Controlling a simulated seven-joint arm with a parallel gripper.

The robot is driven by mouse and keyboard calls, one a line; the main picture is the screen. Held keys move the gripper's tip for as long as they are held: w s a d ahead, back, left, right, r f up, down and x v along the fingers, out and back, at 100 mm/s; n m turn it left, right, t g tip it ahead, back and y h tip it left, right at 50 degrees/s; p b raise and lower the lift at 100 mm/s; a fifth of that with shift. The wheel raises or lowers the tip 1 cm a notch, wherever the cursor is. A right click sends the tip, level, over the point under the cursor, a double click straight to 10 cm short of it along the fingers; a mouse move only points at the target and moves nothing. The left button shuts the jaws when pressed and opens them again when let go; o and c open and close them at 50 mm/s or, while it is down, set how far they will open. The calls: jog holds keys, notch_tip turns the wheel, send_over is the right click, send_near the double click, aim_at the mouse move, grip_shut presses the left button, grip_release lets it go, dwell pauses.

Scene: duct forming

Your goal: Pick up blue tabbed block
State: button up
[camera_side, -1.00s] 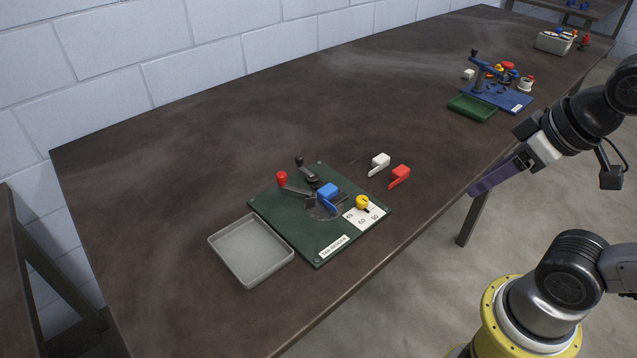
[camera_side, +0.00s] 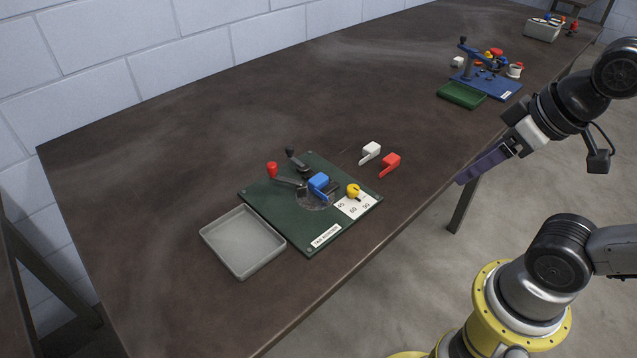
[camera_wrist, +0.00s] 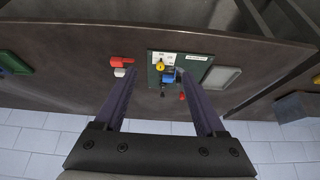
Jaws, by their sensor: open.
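The blue tabbed block (camera_side: 319,182) sits on the round metal part of a dark green fixture board (camera_side: 326,236), with its tab pointing toward the front right. It also shows, small, in the wrist view (camera_wrist: 168,79), between my two fingers. In the side view my gripper (camera_side: 463,181) is off to the right near the table's front edge, well apart from the block and empty. In the wrist view my gripper (camera_wrist: 159,78) shows its two long purple fingers spread wide, with nothing between them but the distant table.
Around the block are a red-knobbed lever (camera_side: 272,170), a black-knobbed handle (camera_side: 290,153) and a yellow knob (camera_side: 353,190). A grey tray (camera_side: 243,242) lies left of the board. White (camera_side: 371,150) and red (camera_side: 390,162) tabbed blocks lie behind it. A blue fixture (camera_side: 497,88) stands farther back.

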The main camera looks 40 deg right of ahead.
jog(key=w+r+m, duration=0.7)
jog(key=m, duration=0.3)
jog(key=m+g, duration=0.6)
jog(key=m, duration=0.2)
send_over(320, 177)
jog(key=f, duration=2.1)
jog(key=shift+s+d, duration=0.1)
jog(key=shift+s, duration=0.25)
jog(key=shift+w+f, duration=0.15)
jog(key=shift+f, duration=1.3)
jog(key=shift+w+f, duration=0.15)
jog(key=shift+f, duration=1.3)
